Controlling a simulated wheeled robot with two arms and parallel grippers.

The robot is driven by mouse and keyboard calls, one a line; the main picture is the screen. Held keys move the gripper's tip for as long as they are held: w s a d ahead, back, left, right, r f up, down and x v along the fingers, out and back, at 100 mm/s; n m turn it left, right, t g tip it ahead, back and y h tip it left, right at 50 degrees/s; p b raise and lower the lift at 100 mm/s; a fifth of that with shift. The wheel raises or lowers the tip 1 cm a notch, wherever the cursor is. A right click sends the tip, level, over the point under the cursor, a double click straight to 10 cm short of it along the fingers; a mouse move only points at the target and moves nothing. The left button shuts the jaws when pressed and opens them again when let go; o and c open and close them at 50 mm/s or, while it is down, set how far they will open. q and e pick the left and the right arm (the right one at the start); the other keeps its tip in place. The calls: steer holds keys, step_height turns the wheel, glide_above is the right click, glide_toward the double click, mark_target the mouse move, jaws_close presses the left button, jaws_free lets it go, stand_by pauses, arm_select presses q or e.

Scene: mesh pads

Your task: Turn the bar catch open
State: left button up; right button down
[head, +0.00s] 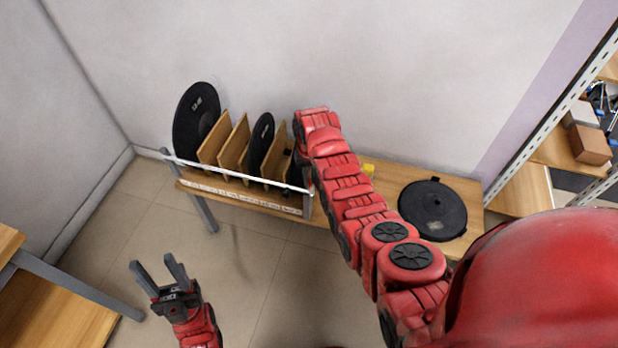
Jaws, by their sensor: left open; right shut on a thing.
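A white bar (235,175) runs across the front of a wooden rack, just above its labelled front edge (240,193). The rack holds upright black round pads, a large one (197,122) at the left and a smaller one (261,138), between wooden dividers (233,142). My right arm reaches over to the bar's right end. My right gripper (300,165) is there, shut on what seems to be the bar catch; the catch and fingertips are mostly hidden. My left gripper (160,268) is open and empty, low in front of the rack, over the floor.
Another black round pad (433,208) lies flat on the bench (385,182) at the right, with a small yellow thing (368,169) near my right arm. A wooden table (50,318) stands at the lower left. Shelving (540,190) stands at the far right. The middle floor is clear.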

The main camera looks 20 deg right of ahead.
steer(key=n, duration=0.6)
steer(key=shift+d, duration=0.1)
steer(key=n, duration=0.6)
steer(key=shift+n, duration=0.3)
stand_by(0.3)
steer(key=c, duration=0.9)
jaws_free()
steer(key=shift+w, duration=0.1)
